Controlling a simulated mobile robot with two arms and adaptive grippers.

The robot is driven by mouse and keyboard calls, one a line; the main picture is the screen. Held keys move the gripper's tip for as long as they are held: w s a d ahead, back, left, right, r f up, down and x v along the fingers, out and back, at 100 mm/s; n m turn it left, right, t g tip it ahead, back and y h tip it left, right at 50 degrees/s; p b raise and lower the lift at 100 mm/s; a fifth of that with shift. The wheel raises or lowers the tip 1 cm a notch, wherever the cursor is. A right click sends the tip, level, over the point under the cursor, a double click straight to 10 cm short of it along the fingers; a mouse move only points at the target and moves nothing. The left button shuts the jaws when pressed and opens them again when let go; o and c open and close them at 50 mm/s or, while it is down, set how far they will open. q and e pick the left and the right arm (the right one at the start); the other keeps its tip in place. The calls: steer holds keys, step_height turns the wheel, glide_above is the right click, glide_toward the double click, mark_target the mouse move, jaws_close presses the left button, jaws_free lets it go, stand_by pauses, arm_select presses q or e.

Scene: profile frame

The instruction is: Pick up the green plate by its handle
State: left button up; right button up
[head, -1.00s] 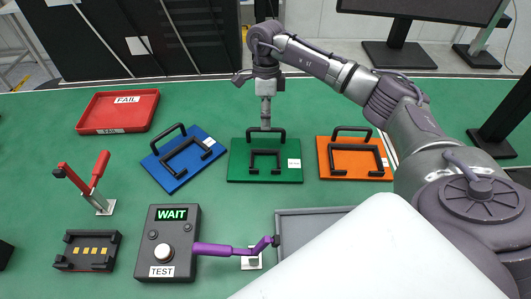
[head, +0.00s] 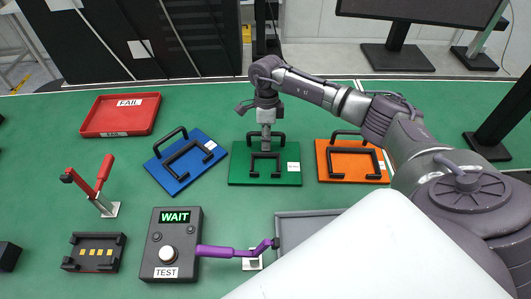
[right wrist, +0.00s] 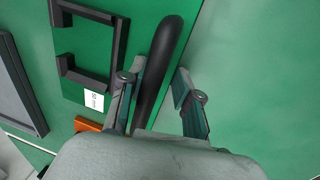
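The green plate (head: 240,175) lies flat on the green table, between the blue and orange plates. A black bar handle stands along its far edge, and a black U-shaped frame sits in front of it. My right gripper (head: 266,136) points down at this handle. In the right wrist view the black handle (right wrist: 163,65) runs between the two fingers of my open gripper (right wrist: 155,88). The left finger is close to the handle, and a gap shows on the right side. I cannot tell whether the left finger touches it. My left gripper is not in view.
A blue plate (head: 208,140) lies left and an orange plate (head: 325,170) right, both with black handles. A red tray (head: 120,105) marked FAIL stands at the back left. A test box (head: 172,220) showing WAIT, a purple lever (head: 225,252) and a red-handled clamp (head: 103,178) are in front.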

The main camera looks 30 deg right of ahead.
steer(key=shift+f, duration=0.1)
jaws_close()
steer(key=shift+r+b, duration=0.3)
steer(key=shift+r, duration=0.25)
steer(key=r, duration=0.1)
steer(key=r+b, duration=0.1)
steer(key=r, duration=0.1)
steer(key=shift+s+r, duration=0.2)
steer(key=shift+s, duration=0.15)
steer(key=s+r+b, duration=0.3)
steer(key=s+r, duration=0.3)
steer(key=s, duration=0.5)
steer(key=shift+r, duration=0.4)
steer(key=shift+d, duration=0.1)
